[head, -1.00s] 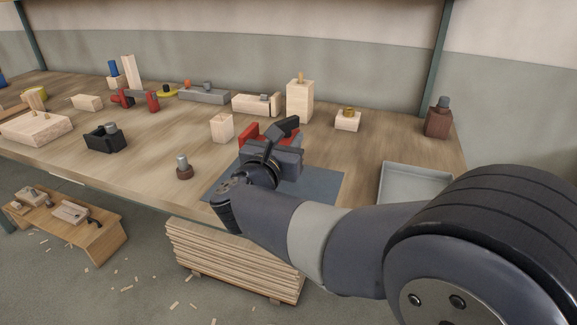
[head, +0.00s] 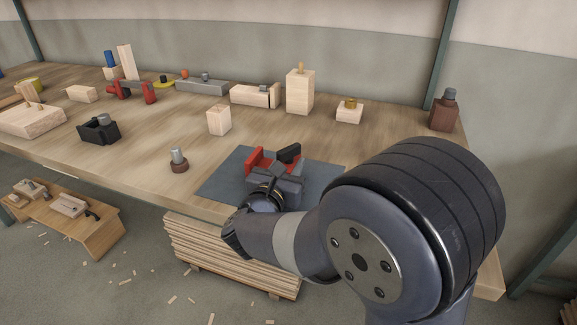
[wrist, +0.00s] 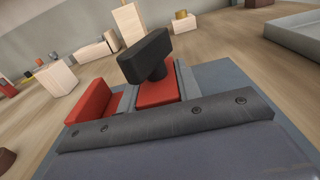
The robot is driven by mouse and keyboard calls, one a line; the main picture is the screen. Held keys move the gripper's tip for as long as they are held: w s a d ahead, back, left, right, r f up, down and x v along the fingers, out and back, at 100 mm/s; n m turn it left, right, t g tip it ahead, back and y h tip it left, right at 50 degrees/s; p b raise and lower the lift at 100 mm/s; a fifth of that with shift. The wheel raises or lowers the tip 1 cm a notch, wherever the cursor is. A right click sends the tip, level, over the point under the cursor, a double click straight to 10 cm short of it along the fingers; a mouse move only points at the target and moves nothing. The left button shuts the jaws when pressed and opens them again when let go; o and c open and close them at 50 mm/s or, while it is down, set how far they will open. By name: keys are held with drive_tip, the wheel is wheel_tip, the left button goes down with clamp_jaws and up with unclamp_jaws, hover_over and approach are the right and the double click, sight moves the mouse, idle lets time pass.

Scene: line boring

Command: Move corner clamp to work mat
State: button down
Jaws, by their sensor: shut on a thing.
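The corner clamp (head: 258,161) is red with a black T-shaped handle. My gripper (head: 274,170) is shut on it, and its dark body covers the clamp's near side in the head view. The clamp is over the blue-grey work mat (head: 222,178). Whether it touches the mat cannot be told. In the wrist view the clamp (wrist: 157,94) stands between the grey fingers, handle up, with another red part (wrist: 92,101) to the left. The mat (wrist: 212,72) shows beyond it.
A short bolt on a brown base (head: 179,161) stands left of the mat. A pale wood block (head: 219,121) stands behind it. A black holder (head: 99,130) is farther left. A grey tray (wrist: 298,34) lies to the right in the wrist view. Several wooden pieces line the back.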

idle(0.3)
drive_tip(key=c, duration=1)
unclamp_jaws()
drive_tip(key=shift+r, duration=0.15)
drive_tip(key=v, duration=1.2)
drive_tip(key=shift+b, duration=0.35)
